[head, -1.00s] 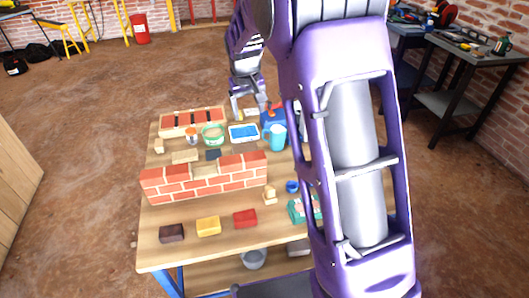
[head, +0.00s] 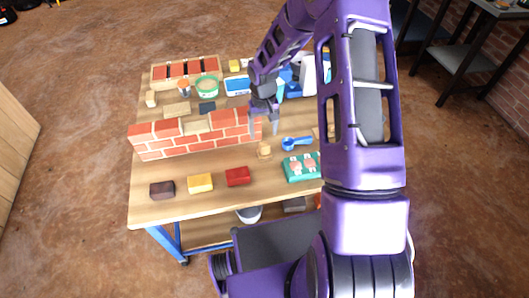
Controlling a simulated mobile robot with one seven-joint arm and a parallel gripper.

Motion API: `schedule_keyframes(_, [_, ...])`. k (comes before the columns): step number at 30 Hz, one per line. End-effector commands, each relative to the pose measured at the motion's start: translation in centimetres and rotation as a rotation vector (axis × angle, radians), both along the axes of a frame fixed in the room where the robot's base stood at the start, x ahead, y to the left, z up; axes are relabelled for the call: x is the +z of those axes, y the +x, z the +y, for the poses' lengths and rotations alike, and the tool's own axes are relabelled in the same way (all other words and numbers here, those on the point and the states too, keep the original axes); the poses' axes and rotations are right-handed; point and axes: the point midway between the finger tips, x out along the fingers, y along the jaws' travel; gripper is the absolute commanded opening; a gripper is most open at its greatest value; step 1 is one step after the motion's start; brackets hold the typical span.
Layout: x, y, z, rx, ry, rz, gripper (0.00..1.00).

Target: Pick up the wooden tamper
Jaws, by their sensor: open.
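The wooden tamper (head: 264,150), a small light-wood piece with a knob-like top, appears to stand on the table just right of the brick wall's end. My gripper (head: 264,126) points down above and slightly behind it in the picture, beside the right end of the wall. Its two fingers are apart with nothing seen between them. The tamper looks clear of the fingers; the exact height gap cannot be told.
The low brick wall (head: 190,140) stands close left of my gripper. A blue scoop (head: 296,143) and a teal box (head: 301,168) lie to the right. Dark (head: 162,190), yellow (head: 200,183) and red (head: 237,176) blocks lie in front. Tubs and trays fill the back.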

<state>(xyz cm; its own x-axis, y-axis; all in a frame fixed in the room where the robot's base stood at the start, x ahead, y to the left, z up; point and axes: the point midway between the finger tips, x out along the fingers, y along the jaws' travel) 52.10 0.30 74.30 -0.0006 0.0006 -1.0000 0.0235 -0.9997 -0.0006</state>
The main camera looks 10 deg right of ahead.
Motion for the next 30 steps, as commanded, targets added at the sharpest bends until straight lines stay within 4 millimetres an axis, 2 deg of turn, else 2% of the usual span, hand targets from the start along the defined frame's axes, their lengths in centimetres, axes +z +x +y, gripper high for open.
schedule_keyframes(1, [-1.1, -0.1, 0.0, 0.001, 0.000, 0.002, 0.78])
schedule_keyframes(3, [-2.0, 0.0, 0.0, 0.001, 0.000, 0.002, 0.78])
schedule_keyframes(11, [-3.9, -0.1, -0.1, 0.000, 0.000, 0.002, 0.78])
schedule_keyframes(19, [-7.7, -0.1, -0.2, 0.000, 0.000, 0.000, 0.78])
schedule_keyframes(28, [-8.2, -0.1, -0.3, 0.000, -0.001, -0.001, 0.78])
schedule_keyframes(30, [-8.2, -0.1, -0.3, 0.000, -0.001, -0.001, 0.67])
